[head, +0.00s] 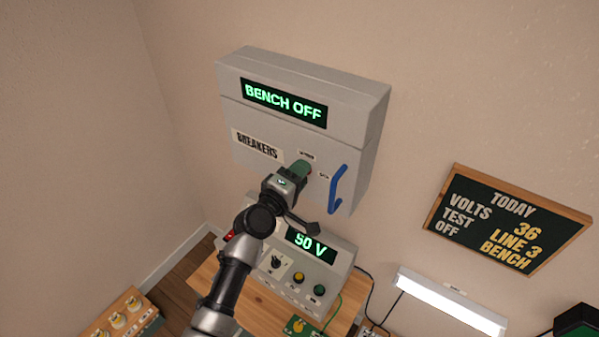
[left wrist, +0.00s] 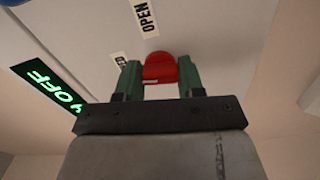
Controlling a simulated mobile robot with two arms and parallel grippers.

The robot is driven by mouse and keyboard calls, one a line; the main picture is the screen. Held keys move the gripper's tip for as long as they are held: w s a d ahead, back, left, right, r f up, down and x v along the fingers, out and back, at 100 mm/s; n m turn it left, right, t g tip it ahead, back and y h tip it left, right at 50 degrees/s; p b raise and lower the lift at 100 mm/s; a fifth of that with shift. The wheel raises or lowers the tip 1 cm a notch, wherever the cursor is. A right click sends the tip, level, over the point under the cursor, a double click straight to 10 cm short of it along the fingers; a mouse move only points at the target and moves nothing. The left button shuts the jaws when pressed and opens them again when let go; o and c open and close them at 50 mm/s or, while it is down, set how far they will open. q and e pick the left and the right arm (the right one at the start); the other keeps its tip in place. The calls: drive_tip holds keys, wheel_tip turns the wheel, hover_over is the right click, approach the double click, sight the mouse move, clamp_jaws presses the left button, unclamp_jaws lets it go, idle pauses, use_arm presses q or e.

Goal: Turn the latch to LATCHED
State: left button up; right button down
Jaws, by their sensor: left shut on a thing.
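The latch is a red knob (left wrist: 160,68) on the front of the grey breaker box (head: 358,140). My left gripper (head: 303,168) is at the lower middle of the box front. In the left wrist view its two green fingertips (left wrist: 158,75) are shut on the red latch, one on each side. An OPEN label (left wrist: 146,17) lies just beyond the latch. A second label (left wrist: 121,64), ending in "ED", is partly hidden by the left finger. In the head view the gripper mostly covers the latch. My right gripper is not in view.
A blue handle (head: 335,190) stands out from the box to the right of my gripper. The box display (head: 284,103) reads BENCH OFF. Below, a grey unit reading 50 V (head: 311,245) stands on a wooden table (head: 205,277). A chalkboard (head: 508,220) hangs at right.

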use_arm(q)
drive_tip(key=shift+n, duration=0.9)
drive_tip(key=shift+f, duration=0.1)
drive_tip(key=o, duration=0.9)
drive_tip(key=v, duration=1)
drive_tip(key=shift+s+a+b, duration=0.25)
drive_tip(key=shift+s+b, duration=0.05)
drive_tip(key=shift+s, duration=0.05)
